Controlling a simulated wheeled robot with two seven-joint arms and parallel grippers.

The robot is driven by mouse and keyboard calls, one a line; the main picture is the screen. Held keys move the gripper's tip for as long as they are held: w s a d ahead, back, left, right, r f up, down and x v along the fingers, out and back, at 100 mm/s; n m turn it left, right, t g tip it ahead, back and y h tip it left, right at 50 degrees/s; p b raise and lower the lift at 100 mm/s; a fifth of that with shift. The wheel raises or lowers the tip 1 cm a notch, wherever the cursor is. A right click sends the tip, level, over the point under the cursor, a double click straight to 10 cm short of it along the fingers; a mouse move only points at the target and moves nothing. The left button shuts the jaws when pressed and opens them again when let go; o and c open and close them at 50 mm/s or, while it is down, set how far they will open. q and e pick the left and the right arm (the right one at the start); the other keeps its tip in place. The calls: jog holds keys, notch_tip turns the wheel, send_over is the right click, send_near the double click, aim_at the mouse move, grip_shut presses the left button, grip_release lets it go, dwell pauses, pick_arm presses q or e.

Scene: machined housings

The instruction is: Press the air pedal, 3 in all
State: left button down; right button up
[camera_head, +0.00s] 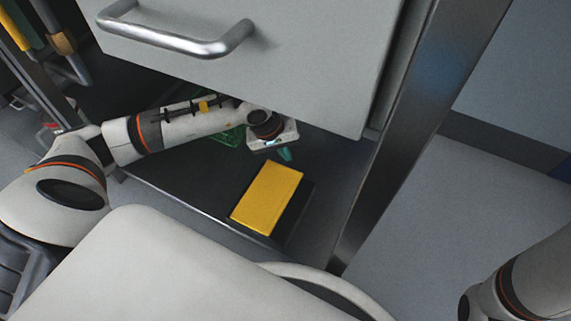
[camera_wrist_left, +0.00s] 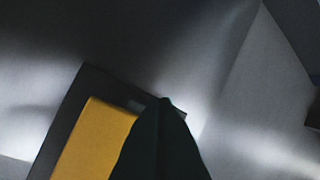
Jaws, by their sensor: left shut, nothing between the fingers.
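The air pedal (camera_head: 267,197) has a flat yellow top on a dark base and lies on the dark low shelf under the drawer. My left gripper (camera_head: 285,154) is shut and empty, just beyond the far end of the pedal in the head view; whether it touches the pedal cannot be told. In the left wrist view, the dark closed fingers (camera_wrist_left: 161,130) cover part of the yellow pedal top (camera_wrist_left: 92,145) and the edge of its base. My right arm shows at the lower right of the head view, but its gripper is out of view.
A grey drawer front with a metal handle (camera_head: 180,40) hangs over my left arm. A metal post (camera_head: 410,120) stands right of the pedal. A green crate (camera_head: 229,136) is partly hidden behind my left arm. The grey floor at the right is clear.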

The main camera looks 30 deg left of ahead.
aim_at(284, 167)
pick_arm(q)
jog(key=shift+f, duration=0.15)
jog(key=shift+s+f+b, duration=0.2)
jog(key=shift+f+b, duration=0.05)
jog(key=shift+b, duration=0.05)
jog(key=shift+s+f, duration=0.15)
jog(key=shift+f, duration=0.05)
dwell(0.4)
jog(key=shift+s+f+b, duration=0.55)
jog(key=shift+f+b, duration=0.15)
jog(key=shift+f, duration=0.15)
dwell(0.9)
jog(key=shift+r, duration=0.1)
jog(key=shift+w+r+p, duration=0.4)
jog(key=shift+r+p, duration=0.1)
jog(key=shift+r, duration=0.15)
jog(key=shift+w+r, duration=0.3)
jog(key=shift+r, duration=0.2)
